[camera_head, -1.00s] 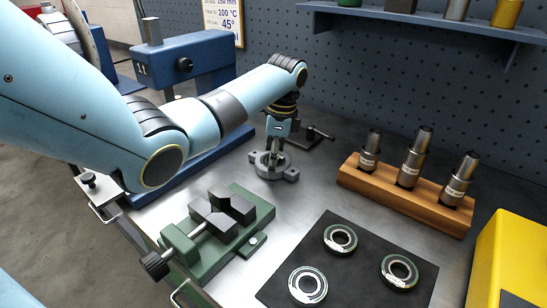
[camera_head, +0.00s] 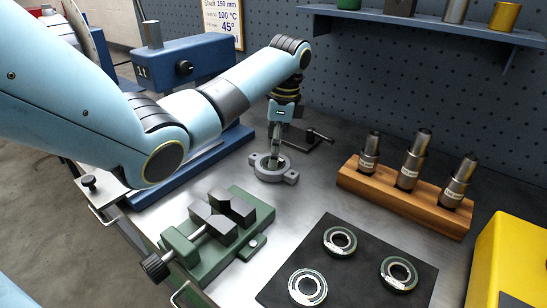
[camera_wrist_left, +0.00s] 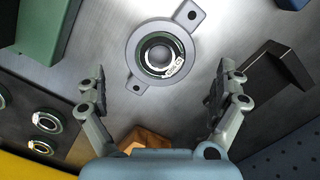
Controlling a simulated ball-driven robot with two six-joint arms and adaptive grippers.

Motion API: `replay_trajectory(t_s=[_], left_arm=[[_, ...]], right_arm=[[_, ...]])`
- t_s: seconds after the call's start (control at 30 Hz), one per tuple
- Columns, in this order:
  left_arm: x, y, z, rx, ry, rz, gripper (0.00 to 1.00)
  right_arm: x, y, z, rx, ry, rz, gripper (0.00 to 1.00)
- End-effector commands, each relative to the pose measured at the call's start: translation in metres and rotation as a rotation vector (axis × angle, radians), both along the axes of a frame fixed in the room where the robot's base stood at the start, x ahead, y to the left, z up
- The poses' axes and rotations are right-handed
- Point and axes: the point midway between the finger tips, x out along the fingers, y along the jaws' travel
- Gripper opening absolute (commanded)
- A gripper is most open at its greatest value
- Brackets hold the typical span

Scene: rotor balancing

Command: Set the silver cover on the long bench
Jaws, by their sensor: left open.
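The silver cover (camera_head: 272,170) is a grey ring with two drilled ears. It lies flat on the metal top of the long bench (camera_head: 296,200). In the wrist view the cover (camera_wrist_left: 134,50) has a shiny bearing-like ring (camera_wrist_left: 161,54) in its centre. My left gripper (camera_head: 275,160) points down over the cover in the head view. In the wrist view its two fingers (camera_wrist_left: 158,88) are spread wide with nothing between them, and the cover is beyond the tips. My right gripper is not in view.
A green vise (camera_head: 222,232) stands in front. A dark mat (camera_head: 350,276) holds three bearings. A wooden rack (camera_head: 400,203) with three metal cylinders is at right, beside a yellow box (camera_head: 510,260). A dark clamp-like tool (camera_head: 308,138) lies behind the cover.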

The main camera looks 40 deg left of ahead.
Motion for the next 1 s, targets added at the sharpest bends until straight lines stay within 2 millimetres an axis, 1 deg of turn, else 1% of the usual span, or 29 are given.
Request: replay_trajectory(t_s=[0.03,0.2,0.27,0.3,0.4,0.5,1.0], left_arm=[[0.002,-0.001,0.013,0.001,-0.006,-0.001,1.00],[0.005,-0.004,0.049,0.000,-0.004,0.000,1.00],[0.005,-0.005,0.059,0.000,-0.003,0.000,1.00],[0.005,-0.006,0.066,0.000,-0.001,0.000,1.00],[0.006,-0.007,0.076,0.000,-0.001,0.000,1.00],[0.006,-0.007,0.079,-0.001,-0.001,0.000,1.00],[0.006,-0.007,0.078,-0.001,-0.001,0.000,1.00]], right_arm=[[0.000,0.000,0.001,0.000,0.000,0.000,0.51],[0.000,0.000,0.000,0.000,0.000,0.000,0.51],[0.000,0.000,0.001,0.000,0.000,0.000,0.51],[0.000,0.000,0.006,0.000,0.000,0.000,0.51],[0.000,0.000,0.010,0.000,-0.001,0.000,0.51],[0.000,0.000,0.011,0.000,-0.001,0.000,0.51],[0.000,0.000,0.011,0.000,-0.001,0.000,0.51]])
